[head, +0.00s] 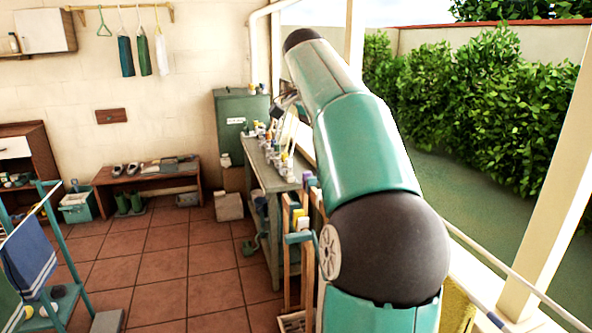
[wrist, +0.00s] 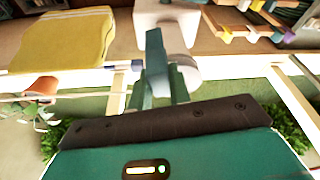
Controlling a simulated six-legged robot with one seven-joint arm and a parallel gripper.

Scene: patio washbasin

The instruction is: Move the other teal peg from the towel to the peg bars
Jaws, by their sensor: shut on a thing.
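My gripper (wrist: 165,88) shows in the middle of the wrist view, its narrow jaws shut on a slim teal piece (wrist: 155,48), which looks like the teal peg. Its edges blend with the teal jaws. A yellow towel (wrist: 60,42) lies spread at the upper left of the wrist view, apart from the jaws; a yellow edge (head: 460,305) shows at the lower right of the head view. Wooden bars with coloured pieces (wrist: 245,22) are at the upper right of the wrist view; I cannot tell whether these are the peg bars.
A white block with a round end (wrist: 178,28) is just beyond the jaws. A potted plant (wrist: 38,90) is at the left. In the head view, a bench with bottles (head: 272,165) stands left of my arm, and a rack with a blue towel (head: 28,250) is far left.

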